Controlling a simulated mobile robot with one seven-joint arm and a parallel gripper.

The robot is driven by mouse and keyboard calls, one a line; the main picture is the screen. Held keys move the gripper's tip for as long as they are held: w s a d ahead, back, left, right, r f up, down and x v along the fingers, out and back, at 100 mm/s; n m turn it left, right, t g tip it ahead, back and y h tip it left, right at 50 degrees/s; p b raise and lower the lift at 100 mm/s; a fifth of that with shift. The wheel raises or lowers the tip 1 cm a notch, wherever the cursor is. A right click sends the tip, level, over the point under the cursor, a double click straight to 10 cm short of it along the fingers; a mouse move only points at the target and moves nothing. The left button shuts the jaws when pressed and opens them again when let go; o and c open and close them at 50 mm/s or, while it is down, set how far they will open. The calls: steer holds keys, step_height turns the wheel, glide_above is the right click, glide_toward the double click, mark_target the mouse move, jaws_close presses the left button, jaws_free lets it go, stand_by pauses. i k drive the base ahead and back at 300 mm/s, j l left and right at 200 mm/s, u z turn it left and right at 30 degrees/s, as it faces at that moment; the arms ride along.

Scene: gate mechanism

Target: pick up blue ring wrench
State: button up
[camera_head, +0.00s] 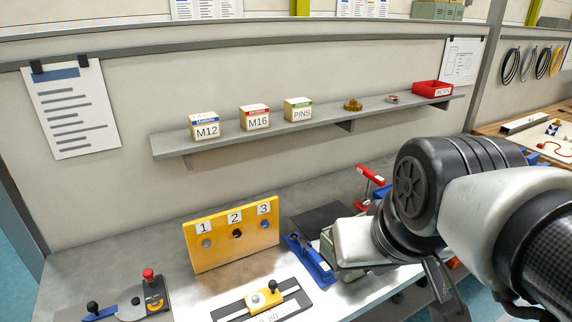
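I cannot make out a blue ring wrench for certain. A long blue piece (311,262) lies on the bench right of the yellow numbered block, close to my arm; its shape is unclear. A small blue part (101,314) shows at the bottom left beside a black knob. My arm comes in from the right and covers the right part of the bench. Dark parts that may belong to my gripper (442,288) show below the arm, past the bench's front edge. Its fingertips, and whether it holds anything, cannot be made out.
A yellow block (232,237) marked 1, 2, 3 stands upright on the bench. A plate with a yellow slider (268,297) lies before it. A red clamp (371,174) stands behind my arm. A wall shelf (310,128) holds boxes and a red bin (433,89).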

mark_target(324, 268)
steer(key=i+l+u, duration=0.1)
steer(key=l, duration=0.3)
steer(key=i+l, duration=0.15)
steer(key=l, duration=0.2)
steer(key=i+l+u, duration=0.15)
steer(key=l, duration=0.25)
